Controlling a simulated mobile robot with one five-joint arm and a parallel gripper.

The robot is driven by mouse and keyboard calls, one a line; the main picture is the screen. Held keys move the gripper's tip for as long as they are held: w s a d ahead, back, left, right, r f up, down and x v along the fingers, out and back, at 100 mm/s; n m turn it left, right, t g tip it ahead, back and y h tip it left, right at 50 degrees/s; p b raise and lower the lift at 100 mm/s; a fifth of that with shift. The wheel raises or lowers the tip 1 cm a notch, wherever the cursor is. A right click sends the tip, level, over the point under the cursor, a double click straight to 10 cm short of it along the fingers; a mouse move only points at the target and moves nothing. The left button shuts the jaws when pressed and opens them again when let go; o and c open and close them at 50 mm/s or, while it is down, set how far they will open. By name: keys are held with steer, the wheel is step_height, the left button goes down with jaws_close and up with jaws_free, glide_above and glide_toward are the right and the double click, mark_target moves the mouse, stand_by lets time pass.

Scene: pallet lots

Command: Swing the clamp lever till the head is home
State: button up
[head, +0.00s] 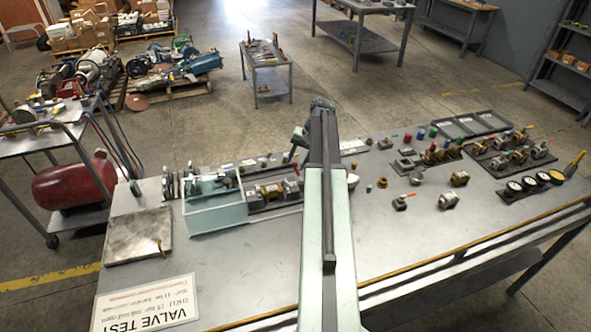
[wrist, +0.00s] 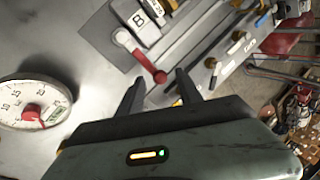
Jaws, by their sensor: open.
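In the wrist view, a red lever (wrist: 141,57) with a round pivot end and a round red knob lies beside a white block marked B (wrist: 144,22). I take it to be the clamp lever, but no clamp head can be made out clearly. My gripper (wrist: 159,89) is open. Its two dark fingers stand apart on either side of the knob end, with the knob just beyond the gap between the tips. I cannot tell whether either finger touches it.
A round white gauge (wrist: 35,103) with a red centre lies left of the fingers. Dark rails (wrist: 190,45) and a labelled strip with small handles (wrist: 238,50) lie to the right. In the head view, the bench (head: 400,240) has free room at its front right.

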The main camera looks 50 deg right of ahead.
steer(key=shift+w+a+f, duration=0.1)
steer(key=shift+f, duration=0.15)
jaws_close()
steer(key=shift+w, duration=0.1)
stand_by(0.6)
steer(key=shift+a, duration=0.15)
stand_by(0.4)
